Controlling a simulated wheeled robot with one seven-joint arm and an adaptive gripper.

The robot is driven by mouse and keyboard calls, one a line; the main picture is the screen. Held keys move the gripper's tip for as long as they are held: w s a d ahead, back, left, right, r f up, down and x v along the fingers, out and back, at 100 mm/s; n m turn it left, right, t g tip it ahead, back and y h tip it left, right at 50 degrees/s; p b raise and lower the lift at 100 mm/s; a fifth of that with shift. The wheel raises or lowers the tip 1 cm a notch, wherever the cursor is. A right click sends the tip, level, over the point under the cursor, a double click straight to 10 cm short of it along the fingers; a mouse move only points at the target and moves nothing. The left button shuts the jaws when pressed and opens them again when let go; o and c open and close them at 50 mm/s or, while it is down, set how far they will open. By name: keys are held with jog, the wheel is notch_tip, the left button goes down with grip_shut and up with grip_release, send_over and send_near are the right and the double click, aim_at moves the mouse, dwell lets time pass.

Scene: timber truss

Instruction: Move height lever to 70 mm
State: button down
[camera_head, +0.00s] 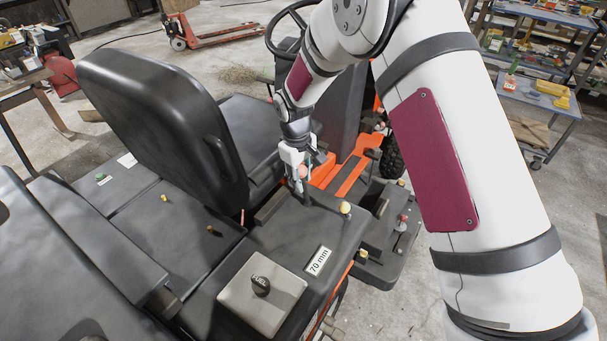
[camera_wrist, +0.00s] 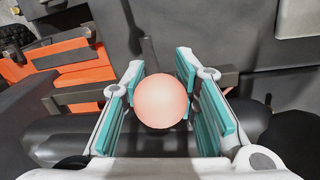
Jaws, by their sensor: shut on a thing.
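A round salmon-pink lever knob (camera_wrist: 161,101) sits between the teal pads of my gripper (camera_wrist: 160,98) in the wrist view. My gripper is shut on it. In the head view my gripper (camera_head: 303,170) points down at the knob beside the seat of the machine, and the lever's shaft below is mostly hidden. A white "70 mm" label (camera_head: 318,261) lies on the dark console, nearer the camera than the gripper. Whether this knob belongs to the height lever is not marked in view.
A yellow knob (camera_head: 345,207) stands on the console just right of my gripper. The black seat (camera_head: 160,125) rises to the left, and the steering wheel (camera_head: 290,30) is behind. A grey fuel box (camera_head: 262,291) with a black cap sits near the label.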

jog(key=c, duration=1.5)
grip_release()
jog(key=r, duration=1.2)
jog(key=shift+s+a, duration=0.4)
jog(key=s+d+r+m+t+p, duration=0.1)
jog(key=s+d+r+m, duration=0.1)
jog(key=s+d+r, duration=0.6)
jog(key=s+d+r+m+t+p, duration=0.1)
jog(key=s+d+r+m, duration=0.1)
jog(key=s+d+r, duration=0.6)
jog(key=s+d+r+m, duration=0.1)
jog(key=s, duration=0.5)
jog(key=s+d+r+m+t+p, duration=0.1)
jog(key=s+r+m, duration=0.1)
jog(key=s, duration=0.5)
jog(key=s+d+r+m+p, duration=0.1)
jog(key=s+d+r+m, duration=0.1)
jog(key=s, duration=0.5)
jog(key=shift+s+r+y, duration=0.1)
jog(key=shift+s+y, duration=0.05)
jog(key=shift+y, duration=0.15)
